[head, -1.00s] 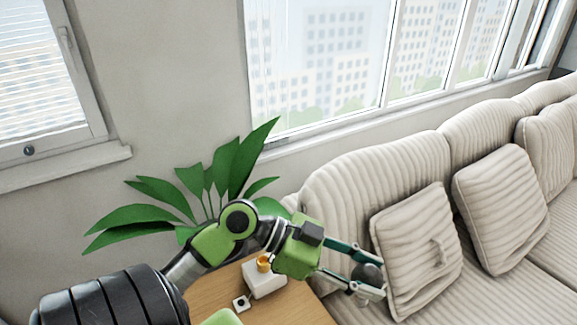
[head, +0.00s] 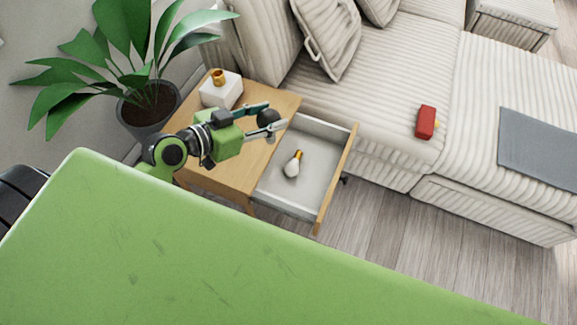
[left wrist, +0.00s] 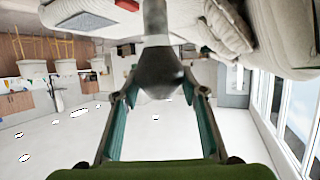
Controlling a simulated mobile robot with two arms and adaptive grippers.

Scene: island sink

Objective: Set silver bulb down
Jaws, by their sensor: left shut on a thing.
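The silver bulb (head: 266,118) looks dark grey and round in the head view. My left gripper (head: 276,119) is shut on it, its two fingers on either side, above the right edge of the side table near the open drawer. In the left wrist view the silver bulb (left wrist: 158,68) sits between the fingertips, with a narrower grey stem. My left gripper (left wrist: 158,90) partly frames it there. My right gripper is not in view.
A striped sofa (head: 380,90) with a red object (head: 426,122) is at the right. The drawer floor is mostly clear.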

